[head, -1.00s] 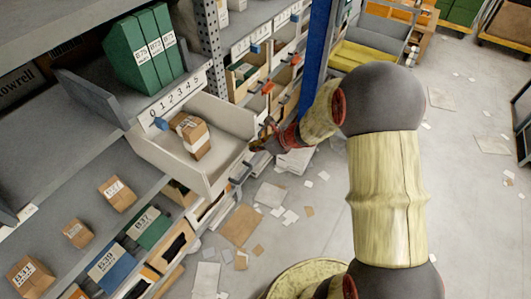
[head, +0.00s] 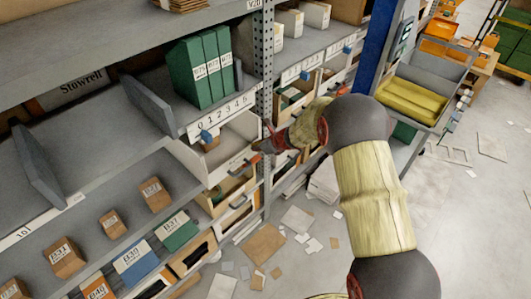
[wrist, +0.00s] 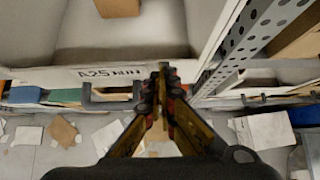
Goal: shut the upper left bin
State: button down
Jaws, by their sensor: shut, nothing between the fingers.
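The upper left bin (head: 215,172) is a pale grey drawer under the shelf with the number strip (head: 222,116). My gripper (head: 262,146) is shut and empty, at the right part of the bin's front. In the wrist view the fingertips (wrist: 162,72) are right of the label and handle, seemingly against the panel; contact is hard to confirm.
A perforated metal post (head: 265,75) rises just right of the bin and shows close to my fingers in the wrist view (wrist: 250,40). More bins (head: 232,190) sit below. A blue post (head: 372,50) stands further right. The floor (head: 440,200) has scattered papers.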

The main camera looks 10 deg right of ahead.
jog(key=shift+w+a+p, duration=0.3)
jog(key=shift+w+a, duration=0.4)
jog(key=shift+w, duration=0.25)
jog(key=shift+w+a+p, duration=0.25)
jog(key=shift+w+a, duration=0.4)
jog(key=shift+w, duration=0.3)
